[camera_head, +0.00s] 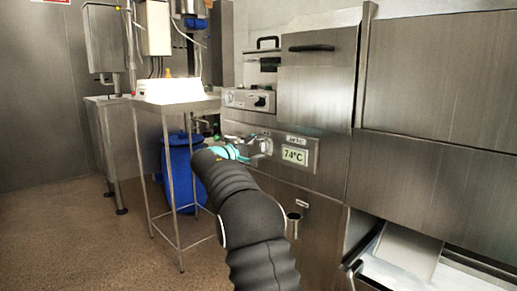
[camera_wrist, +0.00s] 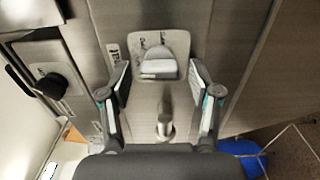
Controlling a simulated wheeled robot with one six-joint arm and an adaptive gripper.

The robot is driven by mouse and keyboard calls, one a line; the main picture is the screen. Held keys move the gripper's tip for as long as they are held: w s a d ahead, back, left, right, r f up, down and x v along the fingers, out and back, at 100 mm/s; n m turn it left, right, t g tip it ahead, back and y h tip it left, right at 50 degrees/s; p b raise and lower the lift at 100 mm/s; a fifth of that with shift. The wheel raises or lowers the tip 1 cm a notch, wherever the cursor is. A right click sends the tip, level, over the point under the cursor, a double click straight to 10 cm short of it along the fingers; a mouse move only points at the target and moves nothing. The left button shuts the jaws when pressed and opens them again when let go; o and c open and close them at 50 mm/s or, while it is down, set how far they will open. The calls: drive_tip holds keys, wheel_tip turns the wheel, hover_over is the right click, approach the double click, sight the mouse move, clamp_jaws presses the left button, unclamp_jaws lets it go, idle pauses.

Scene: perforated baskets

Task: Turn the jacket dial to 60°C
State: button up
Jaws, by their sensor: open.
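The jacket dial (camera_wrist: 158,66) is a grey knob on a light, marked plate, seen near the top middle of the wrist view. In the head view the dial (camera_head: 265,146) is on the steel panel, partly hidden by my gripper. The display (camera_head: 294,155) to its right reads 74°C, under a label that seems to say "Jacket". My gripper (camera_wrist: 160,79) is open, with one finger on each side of the dial in the wrist view and a gap on both sides. In the head view my gripper (camera_head: 241,151) is just left of the dial.
A metal spout or rod (camera_wrist: 165,122) shows between my fingers. A black knob (camera_wrist: 52,85) is on another panel, also seen above the dial in the head view (camera_head: 260,101). A steel stand (camera_head: 176,105) and blue bin (camera_head: 182,160) are left of my arm.

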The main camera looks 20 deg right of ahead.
drive_tip(key=v, duration=1.2)
drive_tip(key=shift+w, duration=0.1)
